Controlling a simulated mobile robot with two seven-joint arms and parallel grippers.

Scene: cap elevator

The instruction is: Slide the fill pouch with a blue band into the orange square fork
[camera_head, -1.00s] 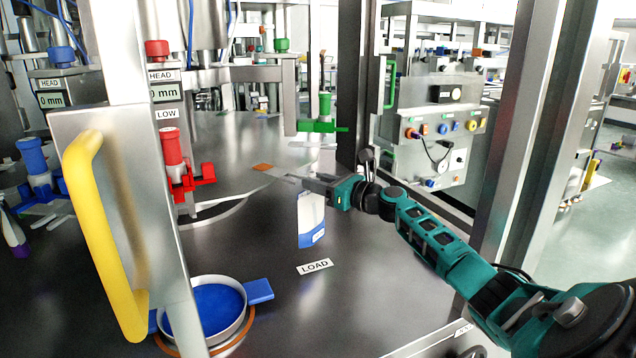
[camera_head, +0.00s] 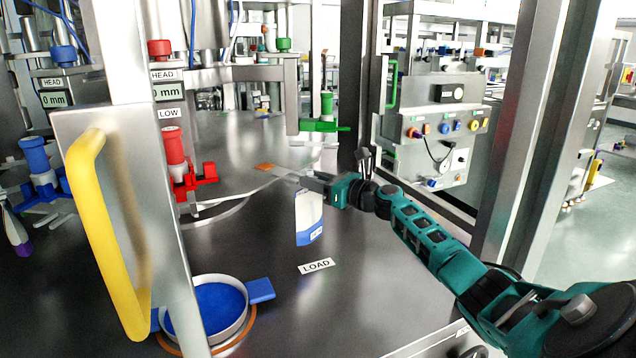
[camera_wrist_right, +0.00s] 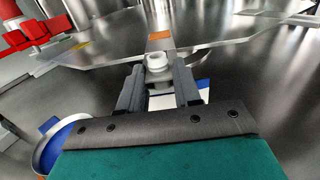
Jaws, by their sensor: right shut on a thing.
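The fill pouch (camera_head: 308,214) is white with a blue band at its lower end. It hangs upright below my right gripper (camera_head: 308,180), above the steel table. In the right wrist view the gripper's two dark fingers (camera_wrist_right: 158,88) are shut on the pouch at its white neck (camera_wrist_right: 156,62). The orange square (camera_head: 265,166) marks the fork, a thin flat metal piece just beyond the fingertips. In the wrist view the orange square (camera_wrist_right: 160,36) is straight ahead of the neck. I cannot tell whether the neck is between the prongs. My left gripper is out of view.
A red fork (camera_head: 195,180) is at left, a green one (camera_head: 322,125) behind. A blue-floored round dish (camera_head: 215,308) stands front left. A post with a yellow handle (camera_head: 100,235) blocks the left side. The table around the LOAD label (camera_head: 316,266) is clear.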

